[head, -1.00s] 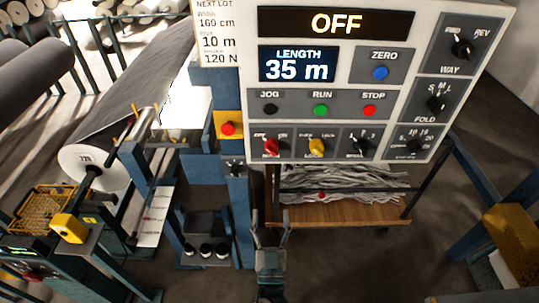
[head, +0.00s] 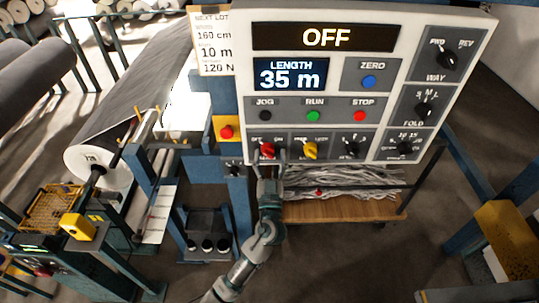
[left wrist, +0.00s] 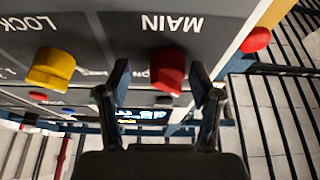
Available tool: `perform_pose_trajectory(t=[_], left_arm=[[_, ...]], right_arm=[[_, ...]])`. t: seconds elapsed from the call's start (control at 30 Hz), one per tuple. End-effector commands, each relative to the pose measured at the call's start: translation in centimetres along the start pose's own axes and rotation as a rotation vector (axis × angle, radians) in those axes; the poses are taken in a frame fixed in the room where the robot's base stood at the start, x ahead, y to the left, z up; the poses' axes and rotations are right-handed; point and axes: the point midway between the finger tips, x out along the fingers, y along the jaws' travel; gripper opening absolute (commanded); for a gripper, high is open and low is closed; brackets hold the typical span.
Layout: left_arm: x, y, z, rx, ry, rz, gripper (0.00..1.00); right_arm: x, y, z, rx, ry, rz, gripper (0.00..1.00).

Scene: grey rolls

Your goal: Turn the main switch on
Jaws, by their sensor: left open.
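The main switch is a red knob (head: 267,150) at the lower left of the control panel, between OFF and ON marks partly hidden by my gripper. In the left wrist view the red knob (left wrist: 168,73) sits by the upside-down word MAIN. The panel's top display (head: 325,37) reads OFF. My left gripper (head: 268,157) is just below the knob in the head view. In the wrist view its open fingers (left wrist: 160,78) stand on either side of the knob, with a gap visible at each side. My right gripper is not in view.
A yellow LOCK knob (left wrist: 50,68) is close beside the main switch. A red button on a yellow box (head: 226,132) is at the panel's left. Black, green and red push buttons (head: 313,116) sit above. A wooden shelf (head: 335,210) with grey strips is below.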

Motion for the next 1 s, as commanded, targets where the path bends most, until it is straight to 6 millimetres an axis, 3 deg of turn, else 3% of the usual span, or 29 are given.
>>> perform_pose_trajectory(t=[0.27,0.5,0.9,1.0], left_arm=[[0.2,-0.7,0.1,-0.002,0.000,-0.003,0.65],[0.2,-0.5,0.1,0.000,0.000,-0.004,0.05],[0.3,-0.4,-0.1,0.042,0.002,0.015,0.05],[0.3,-0.4,-0.1,0.086,0.002,0.034,0.05]], right_arm=[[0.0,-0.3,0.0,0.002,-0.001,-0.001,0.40],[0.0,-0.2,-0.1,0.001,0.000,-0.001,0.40],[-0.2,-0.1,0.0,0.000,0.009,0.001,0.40],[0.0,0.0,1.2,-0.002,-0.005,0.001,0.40]])
